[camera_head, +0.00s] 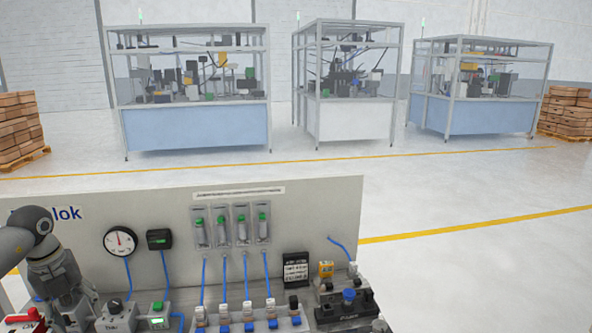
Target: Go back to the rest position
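My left arm (42,250) comes in from the left edge in the head view, grey with a rounded joint, and bends down in front of the panel's left end. Its lower end, where my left gripper (78,312) seems to be, sits low at the bottom left among the bench devices. The fingers cannot be made out, so I cannot tell whether they are open or hold anything. My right arm and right gripper are not in view.
A grey upright panel (300,225) carries a round gauge (120,241), a dark display (159,239) and several clear cylinders with blue tubes. Valves and a dark block (345,306) line its foot. Behind are open floor, caged machines (190,90) and stacked pallets (20,130).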

